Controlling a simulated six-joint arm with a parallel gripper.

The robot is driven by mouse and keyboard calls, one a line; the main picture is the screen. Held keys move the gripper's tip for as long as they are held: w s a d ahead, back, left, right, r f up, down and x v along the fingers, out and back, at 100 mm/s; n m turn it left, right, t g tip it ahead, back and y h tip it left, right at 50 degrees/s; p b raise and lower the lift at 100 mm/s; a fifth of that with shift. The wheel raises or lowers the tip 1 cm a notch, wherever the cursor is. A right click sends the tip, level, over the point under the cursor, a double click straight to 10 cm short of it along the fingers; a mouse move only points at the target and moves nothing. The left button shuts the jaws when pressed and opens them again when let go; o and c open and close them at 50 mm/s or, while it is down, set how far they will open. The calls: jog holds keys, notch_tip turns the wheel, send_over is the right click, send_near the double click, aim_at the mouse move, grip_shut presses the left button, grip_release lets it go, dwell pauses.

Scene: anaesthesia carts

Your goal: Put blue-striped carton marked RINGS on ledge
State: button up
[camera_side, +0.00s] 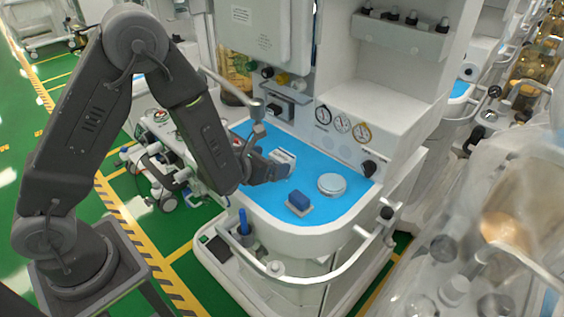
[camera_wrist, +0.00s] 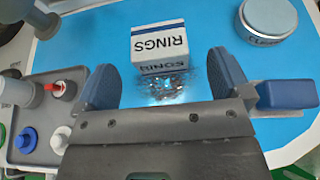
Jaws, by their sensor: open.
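The carton marked RINGS (camera_wrist: 160,42), white with blue stripes, lies on the blue worktop (camera_wrist: 85,35). In the wrist view it sits ahead of and between the fingers of my gripper (camera_wrist: 164,78), its lettering upside down. My gripper is open, with nothing between the finger pads. In the side view the carton (camera_side: 283,156) shows just beyond my gripper (camera_side: 284,171), partly hidden by it. A white ledge (camera_side: 385,95) stands above the gauges at the back of the cart; I cannot tell whether this is the task's ledge.
A blue block on a pale base (camera_side: 299,203) and a round white tin (camera_side: 332,184) stand on the worktop. Gauges (camera_side: 341,123) line the panel behind. A white rail (camera_side: 345,250) curves along the front.

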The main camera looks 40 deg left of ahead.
jog(key=shift+x, duration=1.5)
jog(key=shift+c, duration=0.2)
jog(key=c, duration=1)
jog(key=shift+r, duration=0.1)
jog(key=shift+c, duration=0.2)
